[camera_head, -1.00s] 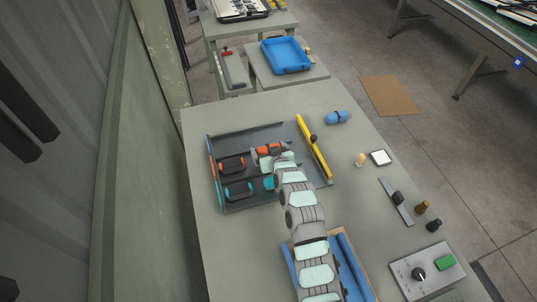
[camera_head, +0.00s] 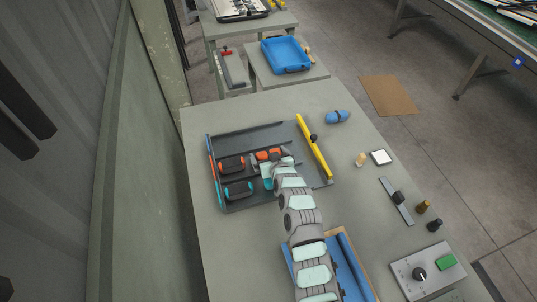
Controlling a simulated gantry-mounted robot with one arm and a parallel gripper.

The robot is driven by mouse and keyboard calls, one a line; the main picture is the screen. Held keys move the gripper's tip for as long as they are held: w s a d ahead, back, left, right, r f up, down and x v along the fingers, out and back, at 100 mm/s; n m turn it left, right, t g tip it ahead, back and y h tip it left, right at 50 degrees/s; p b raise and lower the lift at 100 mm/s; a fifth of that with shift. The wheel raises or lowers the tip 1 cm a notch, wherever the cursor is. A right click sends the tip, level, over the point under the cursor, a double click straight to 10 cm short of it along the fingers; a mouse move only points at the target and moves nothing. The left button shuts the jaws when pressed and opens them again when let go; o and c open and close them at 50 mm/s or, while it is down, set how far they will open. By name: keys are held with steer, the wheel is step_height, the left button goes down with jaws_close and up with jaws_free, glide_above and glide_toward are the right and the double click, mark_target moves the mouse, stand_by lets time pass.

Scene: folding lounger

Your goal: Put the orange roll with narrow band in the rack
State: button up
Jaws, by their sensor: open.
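The orange roll with a narrow dark band (camera_head: 262,156) lies inside the dark rack (camera_head: 230,143), on its right side. My gripper (camera_head: 272,163) is at the near side of this roll, over the rack, and is open. The gripper and wrist hide part of the roll. Whether the fingers still touch it cannot be told. To its left in the rack are an orange roll with a wide dark band (camera_head: 232,165) and, nearer, a blue-teal roll with a wide dark band (camera_head: 239,190).
A yellow bar with a black knob (camera_head: 313,145) runs along the rack's right side. A blue roll (camera_head: 338,117) lies beyond it. A blue tray (camera_head: 346,265) sits at the near edge. A control box (camera_head: 427,274) and small parts stand at right.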

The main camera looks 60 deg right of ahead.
steer(key=shift+s+a+r, duration=0.2)
steer(key=shift+s+r, duration=0.05)
steer(key=shift+r, duration=0.2)
steer(key=v, duration=1.1)
steer(key=shift+s+a+f+p, duration=0.1)
steer(key=shift+f+p, duration=0.05)
steer(key=shift+p, duration=0.2)
